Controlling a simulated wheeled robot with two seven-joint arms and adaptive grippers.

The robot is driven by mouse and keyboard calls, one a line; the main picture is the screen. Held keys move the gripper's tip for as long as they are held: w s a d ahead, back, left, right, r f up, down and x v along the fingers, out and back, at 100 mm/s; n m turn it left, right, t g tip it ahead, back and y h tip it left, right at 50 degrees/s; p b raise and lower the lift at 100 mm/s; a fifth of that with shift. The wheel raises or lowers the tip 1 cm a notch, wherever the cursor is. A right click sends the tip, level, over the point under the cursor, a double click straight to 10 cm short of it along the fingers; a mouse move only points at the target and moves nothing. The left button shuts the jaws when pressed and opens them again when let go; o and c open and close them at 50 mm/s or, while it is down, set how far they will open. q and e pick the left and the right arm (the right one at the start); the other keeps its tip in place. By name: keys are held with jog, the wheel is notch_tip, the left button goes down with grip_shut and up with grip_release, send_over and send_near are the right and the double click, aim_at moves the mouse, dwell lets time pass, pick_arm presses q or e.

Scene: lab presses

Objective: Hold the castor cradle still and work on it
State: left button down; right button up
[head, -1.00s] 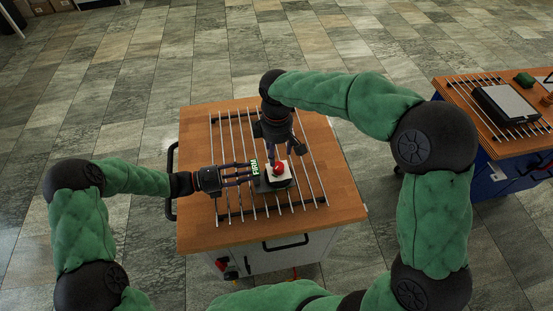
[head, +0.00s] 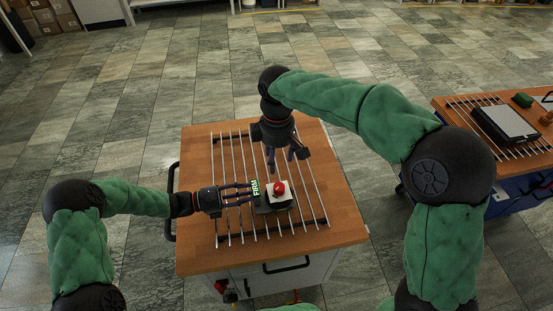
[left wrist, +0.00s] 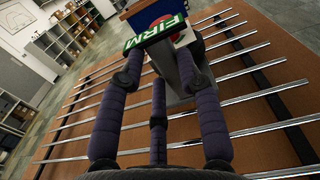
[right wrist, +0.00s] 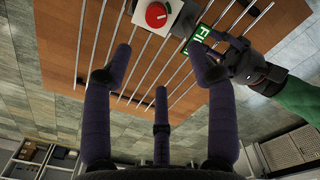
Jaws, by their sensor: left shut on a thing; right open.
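The castor cradle (head: 264,205) is a small dark unit on the metal rails of the wooden-topped cart. It carries a white plate (head: 288,198) with a round red knob (head: 279,187), also in the right wrist view (right wrist: 156,15). A green label reading FIRM (head: 255,187) is at its left side; it also shows in the left wrist view (left wrist: 160,31). My left gripper (head: 248,193) comes from the left and is shut on the cradle's grey upright part (left wrist: 182,75) by the label. My right gripper (head: 281,164) is open and empty, behind and above the knob, apart from it.
The cart's wooden top (head: 200,255) has parallel metal rails with clear room around the cradle. A black handle (head: 287,265) is on the cart's front. A second cart (head: 470,110) at the right holds a grey flat-topped device (head: 506,122) and a green block (head: 522,100).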

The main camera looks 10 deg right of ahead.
notch_tip(320, 180, up, 7)
jog(key=shift+f, duration=0.2)
dwell(0.4)
pick_arm(q)
jog(key=c, duration=0.8)
grip_release()
jog(key=shift+a, duration=0.1)
jog(key=a, duration=1.1)
jog(key=shift+s+a, duration=0.15)
jog(key=shift+s, duration=0.05)
jog(key=shift+a, duration=0.3)
jog(key=shift+s, duration=0.15)
pick_arm(e)
jog(key=shift+s, duration=0.1)
